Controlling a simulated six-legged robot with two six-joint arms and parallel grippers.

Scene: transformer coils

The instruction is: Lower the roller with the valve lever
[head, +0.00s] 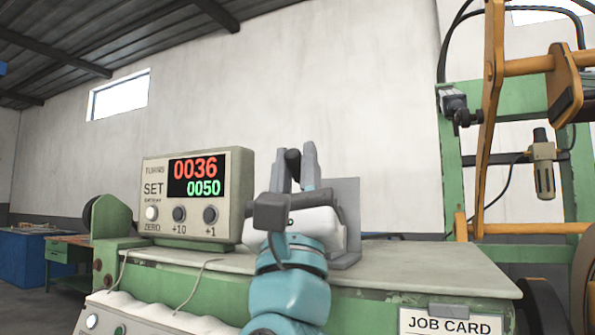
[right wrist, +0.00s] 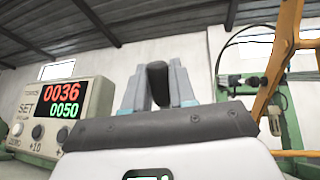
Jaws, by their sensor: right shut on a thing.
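My right gripper (head: 295,165) stands upright above the bench, with its fingers shut on a dark rounded knob (head: 292,158), which looks like the valve lever's handle. The right wrist view shows the same knob (right wrist: 157,80) pinched between the two grey fingertips (right wrist: 156,88). The rest of the lever and the valve body are hidden behind my gripper and wrist. A grey upright plate (head: 347,208) stands just behind the gripper. I cannot clearly make out the roller; an orange arm frame (head: 490,110) rises at the right. My left gripper is not in view.
A counter box (head: 197,195) reading 0036 over 0050 stands left of my gripper. The bench top (head: 430,262) is bare to the right. A job card (head: 450,323) hangs in front. A green post (head: 446,165) and an air filter unit (head: 543,165) stand at right.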

